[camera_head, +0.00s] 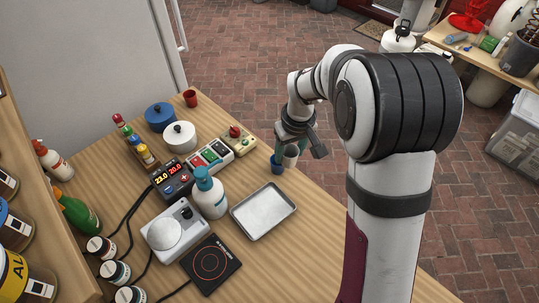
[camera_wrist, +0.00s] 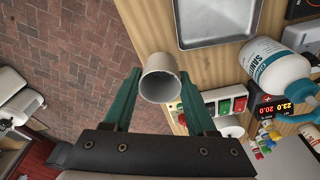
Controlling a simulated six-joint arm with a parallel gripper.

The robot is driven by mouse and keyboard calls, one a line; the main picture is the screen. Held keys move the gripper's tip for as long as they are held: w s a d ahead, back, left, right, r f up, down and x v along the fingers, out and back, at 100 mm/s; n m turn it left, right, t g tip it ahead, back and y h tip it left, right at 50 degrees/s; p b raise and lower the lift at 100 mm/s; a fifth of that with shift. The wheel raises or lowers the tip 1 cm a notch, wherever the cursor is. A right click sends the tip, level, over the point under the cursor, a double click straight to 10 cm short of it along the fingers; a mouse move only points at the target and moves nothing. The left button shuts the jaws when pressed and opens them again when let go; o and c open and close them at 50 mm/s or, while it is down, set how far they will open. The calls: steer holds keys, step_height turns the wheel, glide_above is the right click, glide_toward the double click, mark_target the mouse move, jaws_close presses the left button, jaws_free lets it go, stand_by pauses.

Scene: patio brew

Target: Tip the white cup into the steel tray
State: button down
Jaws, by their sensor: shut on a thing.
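The white cup (camera_wrist: 160,80) is between the green fingers of my gripper (camera_wrist: 159,84), which is shut on it. Its open mouth shows in the wrist view, and the inside looks grey; I cannot tell what it holds. The steel tray (camera_head: 263,210) lies flat on the table, nearer the camera than the cup, and looks empty. It also shows at the top of the wrist view (camera_wrist: 214,24).
A white pump bottle (camera_head: 210,195) stands left of the tray. A scale (camera_head: 174,228) and a black hot plate (camera_head: 210,263) lie nearer the camera. The table right of the tray is clear.

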steer(key=s+d+r+m+h, duration=0.1)
steer(key=s+d+r+m, duration=0.15)
steer(key=r, duration=0.55)
steer(key=s+d+r+m, duration=0.1)
steer(key=s+r+m, duration=0.25)
steer(key=r, duration=0.35)
steer(key=s+a+f+m, duration=0.1)
steer(key=a+f+m, duration=0.2)
steer(key=a+m, duration=0.3)
steer(key=s+a+f+m+h, duration=0.1)
steer(key=a+f+m, duration=0.2)
steer(key=a, duration=1.2)
steer(key=m, duration=0.3)
steer(key=shift+s+a+g, duration=0.3)
steer(key=shift+s+g, duration=0.1)
steer(key=shift+d, duration=0.2)
